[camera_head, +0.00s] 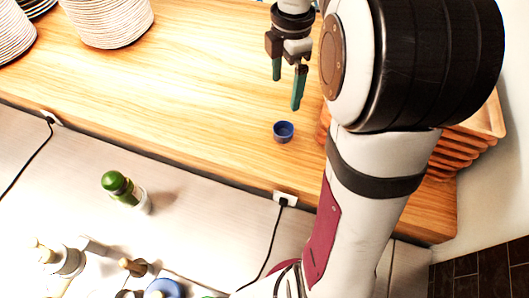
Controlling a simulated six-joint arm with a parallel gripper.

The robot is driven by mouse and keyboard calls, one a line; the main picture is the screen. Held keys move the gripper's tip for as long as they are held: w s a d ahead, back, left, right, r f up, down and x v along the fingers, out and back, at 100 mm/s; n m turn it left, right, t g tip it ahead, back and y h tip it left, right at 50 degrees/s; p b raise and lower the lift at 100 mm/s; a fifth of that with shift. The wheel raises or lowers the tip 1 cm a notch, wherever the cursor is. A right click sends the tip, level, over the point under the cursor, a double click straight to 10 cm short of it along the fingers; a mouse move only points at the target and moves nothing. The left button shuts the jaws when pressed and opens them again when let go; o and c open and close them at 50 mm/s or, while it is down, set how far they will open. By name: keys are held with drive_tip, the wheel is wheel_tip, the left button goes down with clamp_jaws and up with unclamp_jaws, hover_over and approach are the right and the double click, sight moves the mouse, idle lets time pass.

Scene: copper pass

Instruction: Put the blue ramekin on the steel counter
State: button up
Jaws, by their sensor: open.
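The small blue ramekin (283,132) stands upright on the wooden shelf, near its front edge. My gripper (287,91) is open and empty, its two green fingers pointing down. In the picture it is just above the ramekin, apart from it. The steel counter (95,165) lies below and in front of the wooden shelf. My arm hides part of the shelf and counter on the right.
Stacks of white plates (108,22) stand on the wooden shelf (185,85) at the upper left. A green-topped bottle (119,184) and several other items crowd the counter's lower left. Black cables hang from the shelf edge. Stacked wooden boards (455,150) are behind my arm.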

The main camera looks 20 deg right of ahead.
drive_tip(key=s+a+m+y, duration=0.1)
drive_tip(key=s+a+m, duration=1.1)
drive_tip(key=m, duration=0.1)
drive_tip(key=shift+s+f, duration=0.25)
drive_tip(key=shift+f, duration=0.05)
drive_tip(key=shift+o, duration=0.3)
drive_tip(key=s+a+f+m, duration=0.3)
drive_tip(key=s+a+m, duration=0.1)
drive_tip(key=s+m, duration=0.4)
drive_tip(key=shift+s+a+f+m+y, duration=0.15)
drive_tip(key=shift+s+f+m+y, duration=0.15)
drive_tip(key=shift+m, duration=0.3)
drive_tip(key=shift+s+a+f+m, duration=0.1)
drive_tip(key=shift+s+f+m, duration=0.1)
drive_tip(key=shift+s+m, duration=0.15)
drive_tip(key=shift+w, duration=0.1)
